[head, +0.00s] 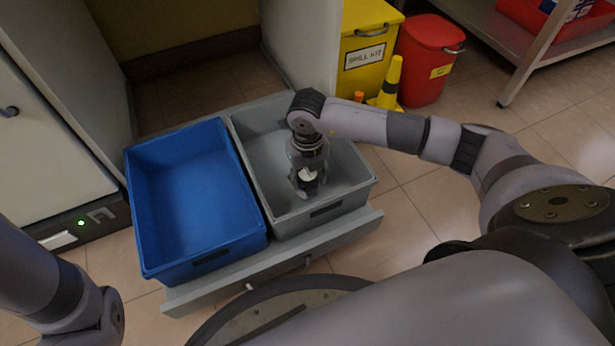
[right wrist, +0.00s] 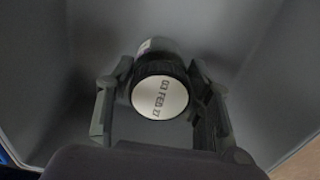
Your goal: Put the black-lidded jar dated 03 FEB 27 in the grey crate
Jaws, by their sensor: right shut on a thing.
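The jar (right wrist: 160,95) shows in the right wrist view with a black-rimmed lid and a white top label reading 03 FEB 27. My right gripper (right wrist: 160,100) is shut on it, one finger on each side of the lid. In the head view the right gripper (head: 308,180) reaches down inside the grey crate (head: 345,207), with the jar mostly hidden by it. I cannot tell whether the jar touches the crate floor. My left gripper is out of view; only part of the left arm shows at the lower left.
An empty blue crate (head: 195,262) stands left of the grey crate on the same grey drawer or shelf (head: 345,235). A yellow spill kit bin (head: 365,55), a yellow cone (head: 390,85) and a red bin (head: 428,60) stand behind. A cabinet (head: 45,140) is at left.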

